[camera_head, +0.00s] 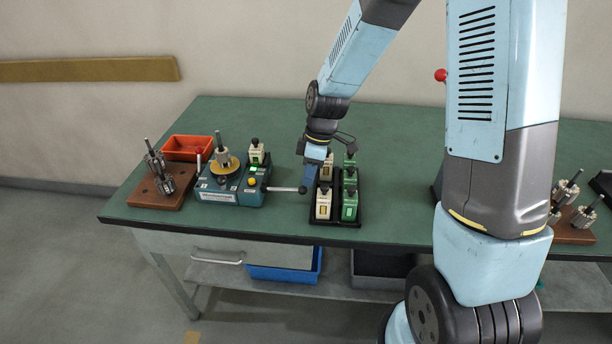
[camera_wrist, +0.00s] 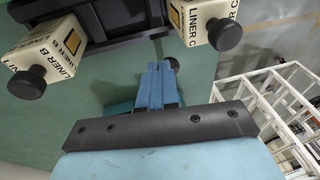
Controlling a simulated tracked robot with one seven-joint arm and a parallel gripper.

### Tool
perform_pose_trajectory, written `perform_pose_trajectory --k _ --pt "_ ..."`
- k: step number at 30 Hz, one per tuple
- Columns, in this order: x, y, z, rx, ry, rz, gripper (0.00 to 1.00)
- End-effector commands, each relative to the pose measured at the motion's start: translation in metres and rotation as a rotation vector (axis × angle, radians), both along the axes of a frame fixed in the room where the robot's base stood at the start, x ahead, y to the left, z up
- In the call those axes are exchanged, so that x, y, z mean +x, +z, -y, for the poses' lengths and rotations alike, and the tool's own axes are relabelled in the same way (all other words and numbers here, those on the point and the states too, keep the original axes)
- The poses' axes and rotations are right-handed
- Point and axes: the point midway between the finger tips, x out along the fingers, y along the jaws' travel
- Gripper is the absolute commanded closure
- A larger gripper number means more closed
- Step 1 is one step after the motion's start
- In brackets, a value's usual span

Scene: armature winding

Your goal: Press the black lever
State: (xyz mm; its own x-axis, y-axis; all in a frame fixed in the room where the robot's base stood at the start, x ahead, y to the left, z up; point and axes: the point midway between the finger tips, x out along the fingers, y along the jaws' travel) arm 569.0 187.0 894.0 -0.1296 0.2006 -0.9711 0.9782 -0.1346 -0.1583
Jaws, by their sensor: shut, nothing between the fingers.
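The lever is a silver rod with a black ball knob (camera_head: 302,190). It sticks out to the right from the teal winding machine (camera_head: 225,190) in the head view. My gripper (camera_head: 308,184) is shut and empty, with its blue fingers pointing down right beside the knob. In the wrist view a dark round knob (camera_wrist: 173,64) shows just beyond the closed fingertips (camera_wrist: 161,68), partly hidden by them. I cannot tell whether the fingers touch it. The rod looks about level.
A black rack (camera_head: 335,222) with cream and green liner boxes stands close to the right of my gripper. The machine carries a lit green button and a yellow one. A wooden block (camera_head: 150,197) with armatures and a red tray (camera_head: 187,143) lie at left.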

Motion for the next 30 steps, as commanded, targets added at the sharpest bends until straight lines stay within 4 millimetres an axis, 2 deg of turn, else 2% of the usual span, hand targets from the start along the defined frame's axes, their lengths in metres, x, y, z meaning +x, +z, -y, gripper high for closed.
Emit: perform_pose_trajectory --k 8,15,21,30 --pt "0.015 0.032 -0.005 0.001 0.002 0.005 1.0" --pt "0.018 0.071 0.024 0.0 -0.001 0.004 1.0" --pt "0.02 0.097 0.043 0.0 0.0 0.004 1.0" --pt "0.02 0.112 0.054 0.001 0.004 0.001 1.0"
